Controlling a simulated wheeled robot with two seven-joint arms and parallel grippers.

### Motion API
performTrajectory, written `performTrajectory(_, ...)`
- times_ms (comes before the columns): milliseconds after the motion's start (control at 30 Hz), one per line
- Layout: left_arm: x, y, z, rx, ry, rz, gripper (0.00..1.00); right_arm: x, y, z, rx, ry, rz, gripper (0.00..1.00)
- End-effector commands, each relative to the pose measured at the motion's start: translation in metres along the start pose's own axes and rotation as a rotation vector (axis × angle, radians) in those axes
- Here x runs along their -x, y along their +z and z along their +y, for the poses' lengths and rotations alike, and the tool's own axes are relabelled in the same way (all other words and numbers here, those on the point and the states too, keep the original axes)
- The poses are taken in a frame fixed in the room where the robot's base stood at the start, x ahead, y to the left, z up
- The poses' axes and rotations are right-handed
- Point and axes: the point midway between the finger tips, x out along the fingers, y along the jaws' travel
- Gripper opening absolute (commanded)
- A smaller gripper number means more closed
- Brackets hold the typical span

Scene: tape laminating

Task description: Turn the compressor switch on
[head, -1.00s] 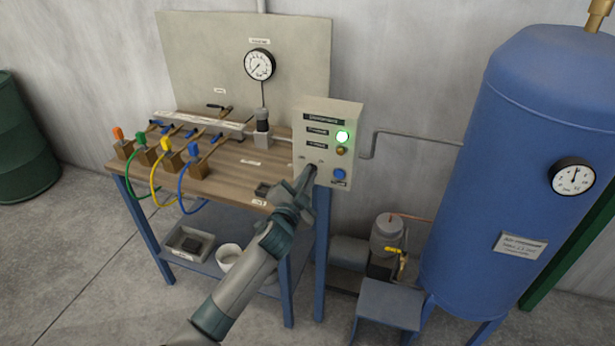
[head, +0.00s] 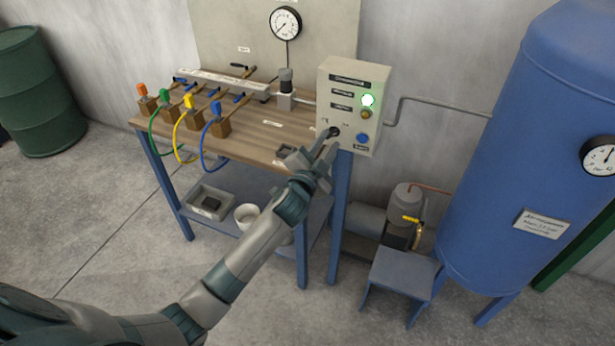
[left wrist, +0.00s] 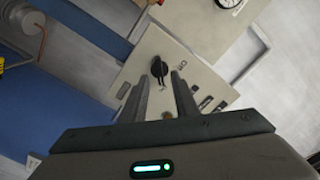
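My left gripper (head: 324,146) is just in front of the switch. In the left wrist view the fingers (left wrist: 161,80) are apart, with nothing between them, and the knob lies just beyond the tips. I cannot tell whether either finger touches it. My right gripper is not in view.
The wooden bench (head: 262,130) carries several coloured valves with hoses to the left of the box. A compressor (head: 402,215) sits on the floor behind a small stand (head: 403,272). A blue tank (head: 520,150) stands to the right. The floor in front is open.

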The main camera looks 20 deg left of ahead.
Motion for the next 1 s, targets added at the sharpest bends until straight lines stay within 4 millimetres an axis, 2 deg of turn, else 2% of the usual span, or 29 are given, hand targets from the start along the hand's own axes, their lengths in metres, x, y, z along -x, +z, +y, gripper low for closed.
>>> performTrajectory(700, 0.130, 0.002, 0.002, -0.001, 0.001, 0.000, 0.27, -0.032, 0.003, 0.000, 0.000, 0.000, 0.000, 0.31)
performTrajectory(833, 0.143, 0.001, 0.001, -0.001, 0.001, 0.001, 0.27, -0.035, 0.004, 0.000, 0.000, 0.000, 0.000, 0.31)
performTrajectory(1000, 0.151, 0.000, 0.000, -0.002, 0.001, 0.000, 0.27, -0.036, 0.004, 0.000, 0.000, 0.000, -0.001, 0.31)
